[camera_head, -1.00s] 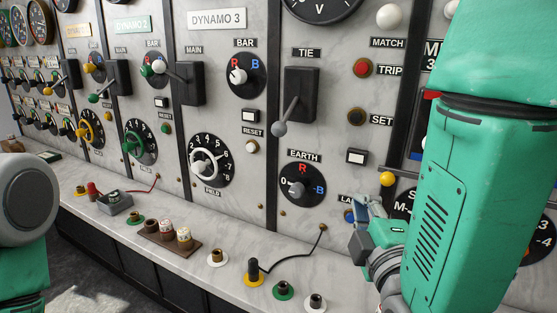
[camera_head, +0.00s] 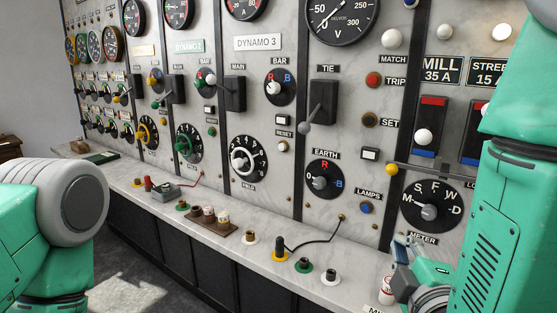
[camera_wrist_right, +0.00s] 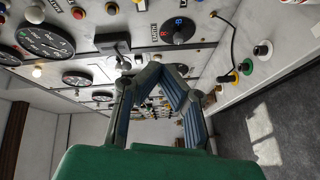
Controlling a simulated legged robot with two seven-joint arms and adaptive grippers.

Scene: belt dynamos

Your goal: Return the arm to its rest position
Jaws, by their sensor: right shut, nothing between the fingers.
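My right arm, teal with dark joints, comes in along the right edge of the head view. Its gripper (camera_head: 402,252) is low at the right, in front of the marble panel below the METER dial (camera_head: 429,211). The right wrist view shows its two blue-padded fingers (camera_wrist_right: 167,72) meeting at the tips with nothing between them. No panel part is seen held. My left arm shows only as a teal link with a grey joint at the lower left; its gripper is out of view.
The marble switch panel (camera_head: 350,150) with dials, knobs and levers runs along the back. Its ledge holds a brown block of fuses (camera_head: 208,220), several coloured sockets and a black plug (camera_head: 280,248) on a cable. Grey floor lies open in front.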

